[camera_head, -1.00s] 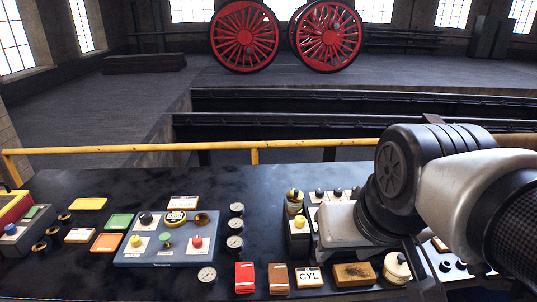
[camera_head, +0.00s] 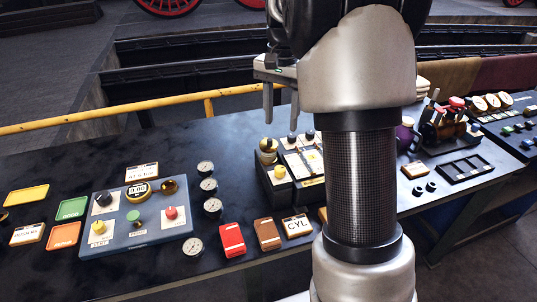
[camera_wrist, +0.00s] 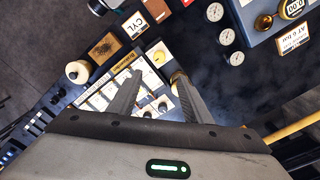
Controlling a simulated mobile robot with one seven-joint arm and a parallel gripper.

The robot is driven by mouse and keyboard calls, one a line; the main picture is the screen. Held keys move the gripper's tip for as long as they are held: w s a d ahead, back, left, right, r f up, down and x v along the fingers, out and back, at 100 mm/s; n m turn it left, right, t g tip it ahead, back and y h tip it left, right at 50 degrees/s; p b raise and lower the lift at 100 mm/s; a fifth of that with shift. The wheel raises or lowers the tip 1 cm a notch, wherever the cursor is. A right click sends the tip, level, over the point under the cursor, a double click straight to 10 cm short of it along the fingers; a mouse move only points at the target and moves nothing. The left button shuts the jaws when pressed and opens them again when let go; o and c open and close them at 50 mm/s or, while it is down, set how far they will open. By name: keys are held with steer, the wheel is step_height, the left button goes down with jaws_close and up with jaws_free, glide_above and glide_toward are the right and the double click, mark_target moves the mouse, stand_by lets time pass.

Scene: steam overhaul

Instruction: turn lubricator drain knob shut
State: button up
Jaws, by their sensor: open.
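The lubricator unit (camera_head: 307,183) is a dark box with a pale labelled top, partly hidden by my arm in the head view. It carries a yellow knob (camera_head: 279,172) on a white plate, a brass-and-black fitting (camera_head: 267,150) and dark knobs (camera_head: 292,138) along its far edge. I cannot tell which knob is the drain. My gripper (camera_head: 280,118) is open and empty, fingers pointing down above the unit's far side.
Gauges (camera_head: 208,186), a red block (camera_head: 232,240), a brown block (camera_head: 267,234) and a CYL card (camera_head: 297,226) lie left and in front. A blue control panel (camera_head: 140,247) stands farther left. A yellow rail (camera_head: 150,100) runs behind the bench. A cream round knob (camera_wrist: 77,72) shows in the wrist view.

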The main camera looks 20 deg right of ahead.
mark_target(280, 168)
step_height(280, 168, down, 17)
steer(key=shift+s+r, duration=0.1)
stand_by(0.3)
steer(key=c, duration=1.1)
steer(key=shift+o, duration=0.2)
